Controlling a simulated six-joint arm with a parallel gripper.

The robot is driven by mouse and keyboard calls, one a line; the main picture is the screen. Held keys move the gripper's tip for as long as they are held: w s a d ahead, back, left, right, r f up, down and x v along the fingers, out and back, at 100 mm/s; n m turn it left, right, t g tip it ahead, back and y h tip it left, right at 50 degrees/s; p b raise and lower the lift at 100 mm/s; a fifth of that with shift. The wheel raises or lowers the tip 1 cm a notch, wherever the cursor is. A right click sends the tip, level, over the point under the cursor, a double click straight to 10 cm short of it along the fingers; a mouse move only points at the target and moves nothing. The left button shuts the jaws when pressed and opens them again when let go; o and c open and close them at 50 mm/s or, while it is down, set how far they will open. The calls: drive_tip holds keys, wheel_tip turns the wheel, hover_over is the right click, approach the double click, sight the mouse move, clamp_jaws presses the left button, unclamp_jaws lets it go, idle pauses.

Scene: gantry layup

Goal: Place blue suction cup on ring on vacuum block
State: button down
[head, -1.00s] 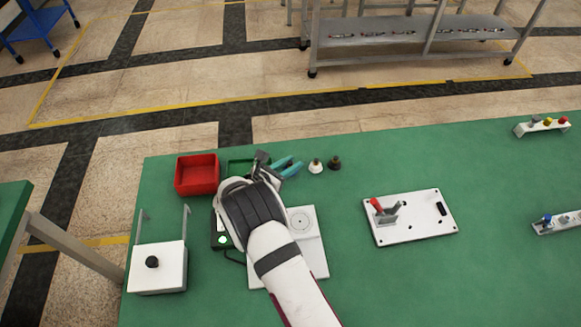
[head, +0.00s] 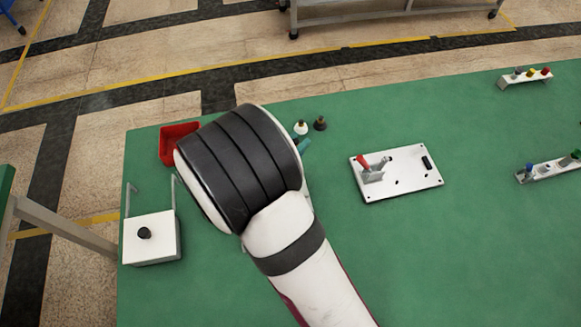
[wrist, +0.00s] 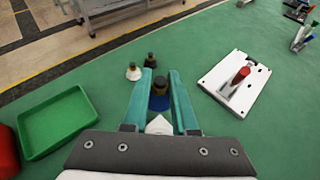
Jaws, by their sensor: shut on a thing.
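In the wrist view my gripper (wrist: 160,85) has its teal fingers shut on a blue suction cup (wrist: 159,102). The cup has a dark top and a thin gold band. A white pointed shape shows just below it between the fingers; I cannot tell what it is. The cup is raised above the green table. In the head view my arm hides the gripper and cup almost wholly. I cannot make out the vacuum block or its ring for certain; the white plate with a round mark, seen earlier, is now behind my arm.
A white cup (head: 301,128) and a dark cup (head: 320,123) stand at the table's back edge. A red bin (head: 172,142), a green tray (wrist: 58,122), a white box with a black knob (head: 150,248) and a white clamp plate (head: 398,188) surround. The table between plate and right racks (head: 545,171) is clear.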

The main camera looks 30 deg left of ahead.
drive_tip(key=s+f, duration=0.1)
drive_tip(key=f, duration=0.1)
drive_tip(key=s+f, duration=0.2)
drive_tip(key=f, duration=0.1)
drive_tip(key=s+d+f, duration=0.1)
drive_tip(key=f, duration=0.1)
drive_tip(key=shift+s+f, duration=0.25)
drive_tip(key=shift+f, duration=0.1)
drive_tip(key=c, duration=0.7)
unclamp_jaws()
drive_tip(key=shift+f, duration=0.1)
